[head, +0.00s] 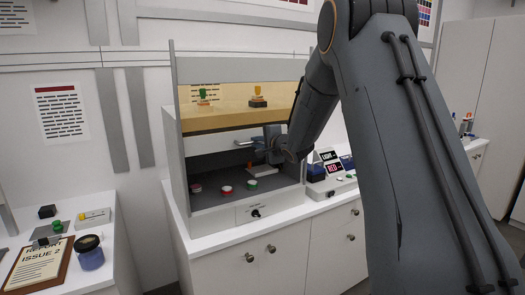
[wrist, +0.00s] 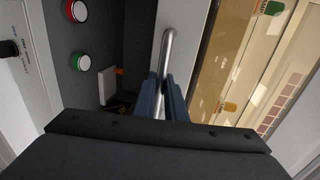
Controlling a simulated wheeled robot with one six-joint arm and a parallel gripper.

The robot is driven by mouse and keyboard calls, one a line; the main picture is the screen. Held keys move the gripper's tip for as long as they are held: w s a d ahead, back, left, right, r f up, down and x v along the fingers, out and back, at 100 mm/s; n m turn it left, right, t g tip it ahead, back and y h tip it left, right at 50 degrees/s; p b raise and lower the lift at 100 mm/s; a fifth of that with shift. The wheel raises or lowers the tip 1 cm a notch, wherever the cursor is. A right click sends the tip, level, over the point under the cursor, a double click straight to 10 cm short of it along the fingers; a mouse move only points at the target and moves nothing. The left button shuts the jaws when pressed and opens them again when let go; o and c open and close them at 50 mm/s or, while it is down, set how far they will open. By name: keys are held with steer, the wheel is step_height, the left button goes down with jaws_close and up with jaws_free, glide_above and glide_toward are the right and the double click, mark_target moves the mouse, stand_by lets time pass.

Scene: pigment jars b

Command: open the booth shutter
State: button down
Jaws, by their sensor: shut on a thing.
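The booth (head: 173,130) is a grey open-fronted cabinet on a white counter. Its shutter shows as a pale horizontal panel (head: 208,143) across the middle of the front, with a dark opening below it. A metal bar handle (head: 243,142) is fixed on this panel; it also shows in the wrist view (wrist: 168,48). My gripper (head: 266,143) is at the handle, and in the wrist view its two blue-grey fingers (wrist: 163,95) are closed on either side of the bar. The fingers hide the bar's near end.
A lit yellow upper part holds a green-topped item (head: 203,93) and a yellow-topped one (head: 257,90). Signs (head: 333,168) stand right of the booth; a side table (head: 98,258) is at left.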

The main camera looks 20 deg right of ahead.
steer(key=shift+r+p, duration=0.5)
steer(key=shift+r, duration=1.15)
steer(key=c, duration=2.2)
jaws_free()
steer(key=shift+o, duration=0.6)
steer(key=shift+f, duration=0.1)
steer(key=b+v, duration=0.2)
steer(key=v, duration=0.6)
steer(key=shift+b, duration=0.35)
